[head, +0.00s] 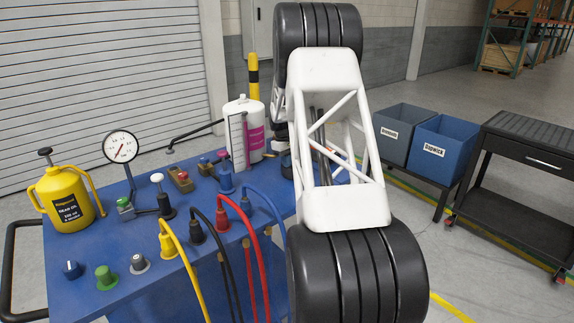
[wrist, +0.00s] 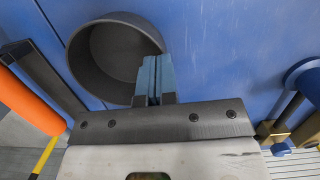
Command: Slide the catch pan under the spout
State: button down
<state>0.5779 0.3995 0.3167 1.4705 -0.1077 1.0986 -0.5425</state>
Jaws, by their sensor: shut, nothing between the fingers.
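The catch pan (wrist: 92,72) is a round, dark grey, open vessel on a blue surface in the wrist view, and its inside looks empty. My gripper (wrist: 155,62) has its two blue fingers pressed together with nothing between them. The fingers overlap the pan's right rim in the picture; I cannot tell whether they touch it. In the head view my white and black arm hides the gripper and most or all of the pan. I cannot pick out the spout with certainty in either view.
The blue cart top (head: 160,248) carries a yellow oil can (head: 68,200), a dial gauge (head: 121,147), a white bottle (head: 253,125) and several knobs and cables. An orange cylinder (wrist: 28,100) lies left of the pan.

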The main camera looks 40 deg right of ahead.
jog(key=shift+r, duration=0.2)
notch_tip(320, 180, up, 8)
jog(key=w, duration=0.1)
jog(key=shift+w+f, duration=0.15)
dwell(0.6)
